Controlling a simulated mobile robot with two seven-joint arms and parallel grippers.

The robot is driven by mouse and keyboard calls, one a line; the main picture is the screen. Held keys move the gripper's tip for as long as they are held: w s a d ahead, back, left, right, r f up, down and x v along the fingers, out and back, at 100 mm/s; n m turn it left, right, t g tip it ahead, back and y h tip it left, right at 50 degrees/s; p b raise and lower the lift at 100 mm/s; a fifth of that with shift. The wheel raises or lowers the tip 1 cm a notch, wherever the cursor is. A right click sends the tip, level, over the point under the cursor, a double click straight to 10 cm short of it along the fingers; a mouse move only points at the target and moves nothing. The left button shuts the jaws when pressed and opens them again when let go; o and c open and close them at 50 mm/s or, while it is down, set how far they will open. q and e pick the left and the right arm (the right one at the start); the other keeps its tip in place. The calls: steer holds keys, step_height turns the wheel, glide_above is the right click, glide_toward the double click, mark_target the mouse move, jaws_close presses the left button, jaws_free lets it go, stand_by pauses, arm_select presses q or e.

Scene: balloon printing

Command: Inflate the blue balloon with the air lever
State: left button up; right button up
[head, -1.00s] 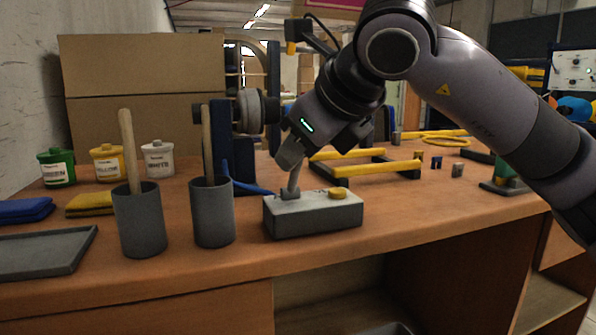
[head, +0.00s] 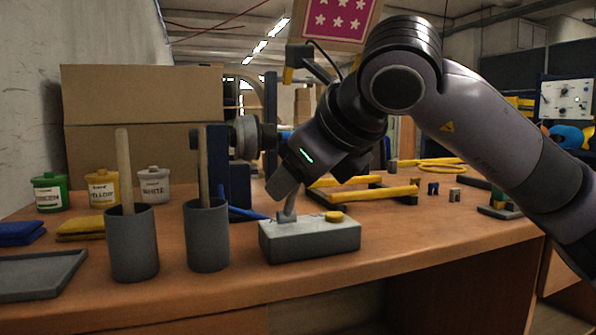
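A grey box (head: 310,241) with a yellow button (head: 334,216) stands on the workbench, with a short grey lever (head: 288,208) rising from its top left. My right gripper (head: 283,186) points down at the lever from above, its fingers close together at the lever's upper end. The fingers hide that end, so I cannot tell whether they grip it or only touch it. A slim blue piece (head: 245,213) lies behind the box, beside a dark blue upright stand (head: 237,185); I cannot tell whether it is the balloon. My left gripper is not in view.
Two dark grey cups (head: 133,247) (head: 207,240) with wooden sticks stand left of the box. Green, yellow and white paint pots (head: 154,185) stand behind. A yellow-barred frame (head: 375,192) lies to the right. The bench's front right is clear.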

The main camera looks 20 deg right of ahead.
steer(key=p+v, duration=0.1)
steer(key=v, duration=0.6)
stand_by(0.3)
steer(key=shift+d, duration=0.1)
stand_by(6.9)
